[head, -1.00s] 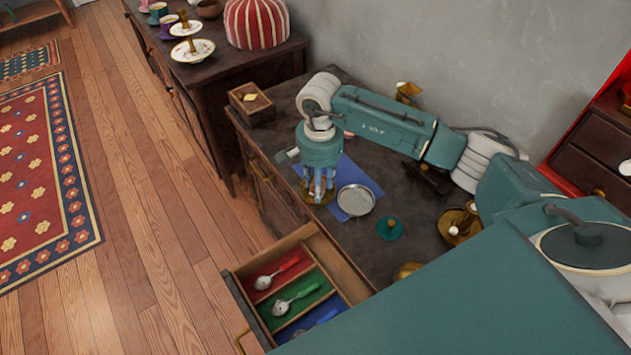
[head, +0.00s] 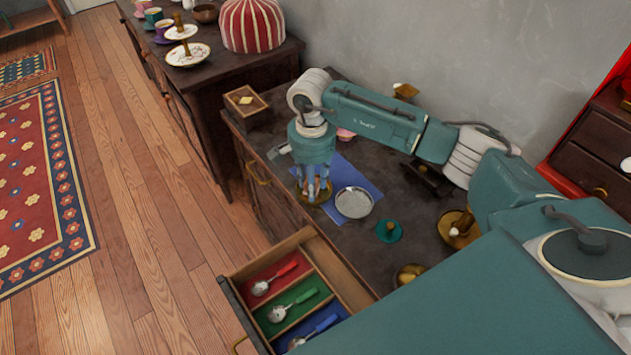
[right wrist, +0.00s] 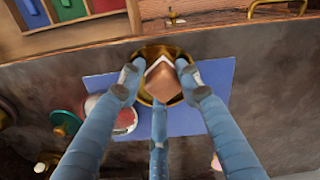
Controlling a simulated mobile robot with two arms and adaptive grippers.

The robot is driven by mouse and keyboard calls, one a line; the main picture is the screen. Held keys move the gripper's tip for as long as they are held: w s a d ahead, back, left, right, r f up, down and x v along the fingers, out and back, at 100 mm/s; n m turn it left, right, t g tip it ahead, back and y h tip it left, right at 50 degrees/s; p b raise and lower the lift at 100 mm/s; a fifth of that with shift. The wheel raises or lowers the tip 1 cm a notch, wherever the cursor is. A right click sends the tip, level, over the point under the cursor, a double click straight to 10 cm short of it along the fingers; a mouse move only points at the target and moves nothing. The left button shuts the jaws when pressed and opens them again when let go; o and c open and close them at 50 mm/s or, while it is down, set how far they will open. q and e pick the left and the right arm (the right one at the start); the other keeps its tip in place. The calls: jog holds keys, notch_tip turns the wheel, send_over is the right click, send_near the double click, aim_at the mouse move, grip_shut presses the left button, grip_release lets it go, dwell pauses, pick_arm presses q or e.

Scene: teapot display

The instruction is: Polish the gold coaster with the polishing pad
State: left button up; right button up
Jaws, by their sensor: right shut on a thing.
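My right gripper (head: 314,192) points straight down over the gold coaster (right wrist: 148,52). Its blue fingers are shut on the polishing pad (right wrist: 163,82), a brownish block with a pale edge. In the right wrist view the pad lies within the outline of the coaster's rim; whether it touches the coaster I cannot tell. The coaster rests at the edge of a blue mat (head: 362,177) on the dark cabinet top. In the head view the fingers hide the pad and much of the coaster. My left gripper is not in view.
A silver round dish (head: 353,203) lies on the mat beside the gripper. A teal lid (head: 389,231) and a brass candle holder (head: 457,228) stand to the right. An open drawer (head: 290,298) with spoons juts out in front. A wooden box (head: 245,101) stands at the far corner.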

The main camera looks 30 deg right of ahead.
jog(key=shift+s+a, duration=0.3)
jog(key=shift+s, duration=0.1)
jog(key=shift+s+d, duration=0.6)
jog(key=shift+d, duration=0.05)
jog(key=shift+w+d+b, duration=0.5)
jog(key=shift+w+d, duration=0.05)
jog(key=shift+w, duration=0.15)
jog(key=shift+w+a+b, duration=0.4)
jog(key=shift+w+a, duration=0.15)
jog(key=shift+a, duration=0.05)
jog(key=shift+s+a, duration=0.6)
jog(key=shift+s+d+p, duration=0.3)
jog(key=shift+s+d, duration=0.35)
jog(key=shift+r, duration=0.1)
